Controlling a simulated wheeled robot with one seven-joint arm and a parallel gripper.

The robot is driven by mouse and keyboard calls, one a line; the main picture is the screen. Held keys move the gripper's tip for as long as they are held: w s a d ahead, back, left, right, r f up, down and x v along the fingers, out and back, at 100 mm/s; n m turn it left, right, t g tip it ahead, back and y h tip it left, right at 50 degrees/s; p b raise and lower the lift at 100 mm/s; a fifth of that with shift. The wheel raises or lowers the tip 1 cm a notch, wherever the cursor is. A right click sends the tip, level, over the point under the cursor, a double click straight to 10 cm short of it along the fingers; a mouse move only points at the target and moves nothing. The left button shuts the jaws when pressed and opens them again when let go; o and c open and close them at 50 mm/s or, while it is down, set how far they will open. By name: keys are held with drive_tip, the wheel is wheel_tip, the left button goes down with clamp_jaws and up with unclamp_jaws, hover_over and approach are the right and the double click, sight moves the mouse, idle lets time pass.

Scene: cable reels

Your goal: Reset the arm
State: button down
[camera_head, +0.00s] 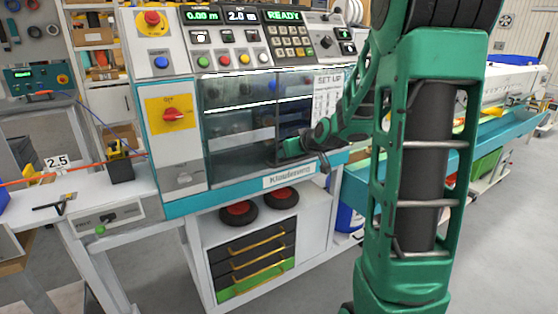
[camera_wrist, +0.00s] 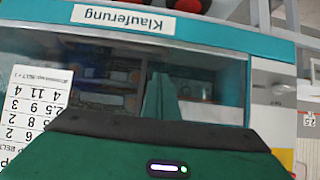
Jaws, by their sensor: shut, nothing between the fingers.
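My green arm rises at the right of the head view and reaches left, in front of the machine (camera_head: 185,185). My gripper (camera_head: 284,156) is at the machine's clear front window (camera_head: 235,112), just above the teal ledge with the name label (camera_head: 289,175). In the wrist view my gripper (camera_wrist: 159,98) shows as two green fingers close together, with nothing between them. The window and the label (camera_wrist: 124,19) appear upside down there. I cannot tell whether the fingertips touch the window.
A set-up sheet (camera_head: 327,97) is on the window's right side. The control panel (camera_head: 265,38) above shows READY. A white side table (camera_head: 90,190) with a small black bin (camera_head: 121,165) stands left. Drawers (camera_head: 253,262) and red-centred reels (camera_head: 239,212) are below. Floor is open at right.

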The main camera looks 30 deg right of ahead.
drive_tip(key=v, duration=0.6)
drive_tip(key=shift+s+r, duration=0.15)
drive_tip(key=shift+s, duration=0.15)
drive_tip(key=s+a+f+m+g, duration=0.2)
drive_tip(key=s+g, duration=0.1)
drive_tip(key=s, duration=0.8)
drive_tip(key=s+a+f+m+g, duration=0.2)
drive_tip(key=s+a+g, duration=0.1)
drive_tip(key=s, duration=0.8)
drive_tip(key=s+a+f+m+g, duration=0.1)
drive_tip(key=s+a+f+g, duration=0.2)
drive_tip(key=s, duration=0.8)
drive_tip(key=shift+s+a+m+g+y, duration=0.2)
drive_tip(key=shift+m+g+y, duration=0.15)
drive_tip(key=shift+g, duration=0.85)
drive_tip(key=shift+f, duration=0.15)
drive_tip(key=shift+w+f, duration=0.25)
drive_tip(key=shift+w, duration=0.45)
